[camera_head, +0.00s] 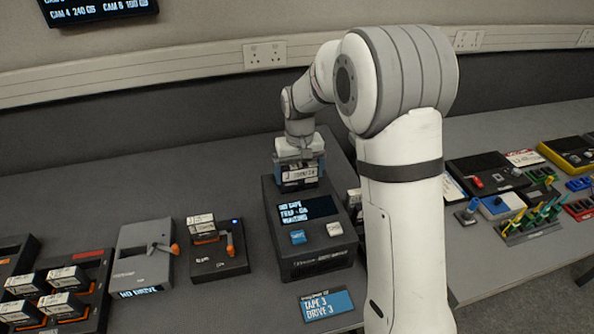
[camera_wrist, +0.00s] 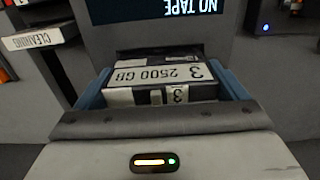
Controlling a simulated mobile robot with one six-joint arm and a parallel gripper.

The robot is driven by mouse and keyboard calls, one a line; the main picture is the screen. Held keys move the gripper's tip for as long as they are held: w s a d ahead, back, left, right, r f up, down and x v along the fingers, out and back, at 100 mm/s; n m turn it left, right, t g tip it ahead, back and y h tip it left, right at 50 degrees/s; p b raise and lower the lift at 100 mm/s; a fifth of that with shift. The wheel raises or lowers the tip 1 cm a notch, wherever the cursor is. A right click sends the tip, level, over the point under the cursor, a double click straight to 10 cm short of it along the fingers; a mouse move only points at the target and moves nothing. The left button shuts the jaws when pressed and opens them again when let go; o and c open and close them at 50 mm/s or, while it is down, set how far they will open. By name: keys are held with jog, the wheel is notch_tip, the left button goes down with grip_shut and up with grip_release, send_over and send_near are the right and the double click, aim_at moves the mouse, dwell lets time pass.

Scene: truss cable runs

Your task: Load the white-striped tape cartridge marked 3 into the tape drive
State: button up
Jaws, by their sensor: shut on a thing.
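The tape cartridge marked 3 (camera_wrist: 160,75) is dark, with white "3" and "2500 GB" labels and a white patch at one end; it also shows in the head view (camera_head: 300,176). My gripper (camera_head: 299,168) is shut on it, with a blue finger on each side in the wrist view (camera_wrist: 165,92). The tape drive (camera_head: 312,245) is a dark box with a "NO TAPE" screen (camera_head: 308,208), a blue button and a white button. The cartridge is at the drive's rear top, beyond the screen. I cannot tell whether it touches the drive or is partly inside a dark opening.
A cartridge labelled "CLEANING" (camera_wrist: 40,37) stands close beside the drive, mostly behind my arm in the head view. Left are a black unit (camera_head: 220,262) holding a cartridge, a grey unit (camera_head: 145,258) and a cartridge rack (camera_head: 98,300).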

aim_at(299, 180)
jog(key=shift+f+b, duration=1.05)
jog(key=shift+f, duration=0.5)
jog(key=o, duration=0.8)
jog(key=shift+r, duration=0.2)
